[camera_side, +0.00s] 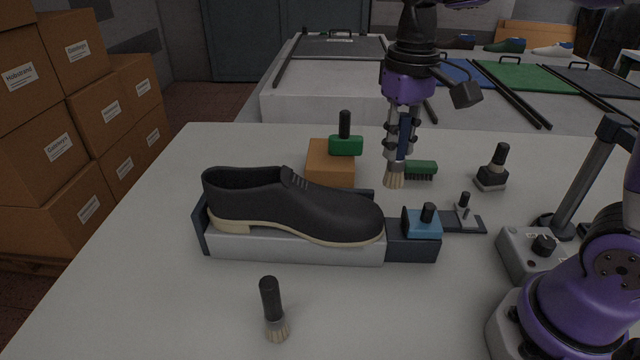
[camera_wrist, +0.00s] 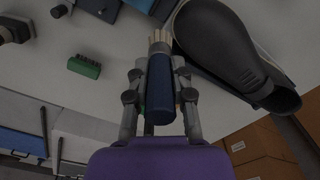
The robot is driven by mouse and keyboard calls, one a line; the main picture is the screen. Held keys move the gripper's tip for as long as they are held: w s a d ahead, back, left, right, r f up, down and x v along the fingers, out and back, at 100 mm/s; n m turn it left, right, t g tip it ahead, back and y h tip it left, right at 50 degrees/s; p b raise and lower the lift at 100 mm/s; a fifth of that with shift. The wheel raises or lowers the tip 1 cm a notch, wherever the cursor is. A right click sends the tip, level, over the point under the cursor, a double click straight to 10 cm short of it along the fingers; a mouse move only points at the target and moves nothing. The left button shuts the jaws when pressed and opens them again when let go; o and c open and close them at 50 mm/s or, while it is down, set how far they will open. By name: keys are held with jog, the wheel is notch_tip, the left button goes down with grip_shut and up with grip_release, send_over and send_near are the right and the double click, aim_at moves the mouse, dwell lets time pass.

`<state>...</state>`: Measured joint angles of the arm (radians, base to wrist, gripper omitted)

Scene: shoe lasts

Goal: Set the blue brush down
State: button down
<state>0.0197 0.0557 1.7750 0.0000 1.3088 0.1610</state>
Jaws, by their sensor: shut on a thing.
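My gripper (camera_side: 397,150) is shut on the blue brush (camera_side: 404,132), holding it upright above the table behind the shoe's toe end. The brush's dark blue handle sits between the fingers and its pale bristles point down. In the wrist view the blue brush (camera_wrist: 160,85) lies between the two fingers (camera_wrist: 158,98), with its bristles away from the palm. The bristle tips look clear of the table, though the exact gap is hard to tell.
A black shoe (camera_side: 290,205) rests on a grey fixture.

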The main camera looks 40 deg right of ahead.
jog(key=m, duration=0.1)
jog(key=d+f+m, duration=0.1)
jog(key=shift+m, duration=0.7)
jog(key=shift+w+d+f, duration=0.25)
jog(key=shift+d+f, duration=1.55)
jog(key=shift+d, duration=0.1)
jog(key=shift+w+d+f, duration=0.25)
jog(key=shift+d+f, duration=1.6)
jog(key=shift+d, duration=0.1)
jog(key=shift+w+d+f, duration=0.25)
jog(key=shift+d+f, duration=1.55)
jog(key=shift+d, duration=0.1)
jog(key=shift+f, duration=0.15)
jog(key=c, duration=0.7)
grip_release()
jog(key=shift+c, duration=0.2)
